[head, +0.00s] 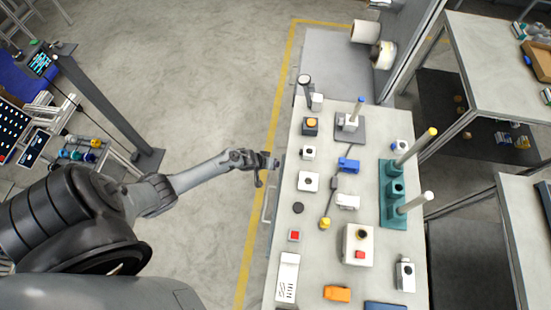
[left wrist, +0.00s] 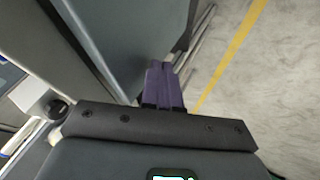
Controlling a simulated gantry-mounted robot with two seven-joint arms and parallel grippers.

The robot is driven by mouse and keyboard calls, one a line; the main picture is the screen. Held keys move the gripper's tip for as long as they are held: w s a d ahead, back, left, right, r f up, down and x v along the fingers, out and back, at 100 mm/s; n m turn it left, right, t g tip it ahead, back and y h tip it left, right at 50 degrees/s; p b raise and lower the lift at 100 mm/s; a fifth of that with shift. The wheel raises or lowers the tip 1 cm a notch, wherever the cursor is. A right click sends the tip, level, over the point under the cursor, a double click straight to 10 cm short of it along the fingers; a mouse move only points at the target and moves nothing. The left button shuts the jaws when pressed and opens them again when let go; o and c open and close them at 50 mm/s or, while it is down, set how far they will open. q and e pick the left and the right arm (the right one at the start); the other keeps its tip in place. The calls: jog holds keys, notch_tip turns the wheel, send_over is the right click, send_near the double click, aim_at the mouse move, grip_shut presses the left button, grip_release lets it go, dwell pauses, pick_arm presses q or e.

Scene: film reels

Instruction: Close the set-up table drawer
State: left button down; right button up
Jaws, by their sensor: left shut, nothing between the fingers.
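The set-up table (head: 312,225) has a pale top and stands right of centre in the head view. Along its left side is a blue-grey drawer front with a pale bar handle (head: 266,208); how far it stands out is hard to tell. My left gripper (head: 275,163) is at the table's left edge, just beyond the handle in the picture. In the left wrist view its dark purple fingers (left wrist: 163,86) are together and empty, beside a blue-grey panel (left wrist: 110,40). I cannot tell whether they touch it. My right gripper is not in view.
The tabletop holds several switches and small boxes, a teal stand (head: 391,207) with upright rods, and an orange part (head: 337,293). A yellow floor line (head: 268,150) runs along the table's left. The floor (head: 200,90) there is open. Grey shelving stands at right.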

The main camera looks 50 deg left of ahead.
pick_arm(q)
jog(key=s+a+r+p, duration=0.3)
jog(key=s+r+p, duration=0.1)
jog(key=s+r, duration=0.45)
jog(key=s+d+r+m+h, duration=0.1)
jog(key=s+d+r, duration=0.15)
jog(key=d, duration=0.65)
jog(key=s+d+r, duration=0.1)
jog(key=d+r, duration=0.3)
jog(key=d, duration=0.5)
jog(key=s+d+r+m+g+y+p, duration=0.1)
jog(key=s+r+m+p, duration=0.2)
jog(key=r, duration=0.7)
jog(key=s+d+r+m+g+p, duration=0.1)
jog(key=r+m+g+p, duration=0.1)
jog(key=r+p, duration=0.6)
jog(key=s+d+r+m+g+y+p, duration=0.1)
jog(key=s+r+m+p, duration=0.15)
jog(key=r, duration=0.95)
pick_arm(e)
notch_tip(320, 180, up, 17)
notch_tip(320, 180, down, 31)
jog(key=b, duration=3.2)
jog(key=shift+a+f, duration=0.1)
pick_arm(q)
notch_tip(320, 180, down, 31)
jog(key=shift+a, duration=0.2)
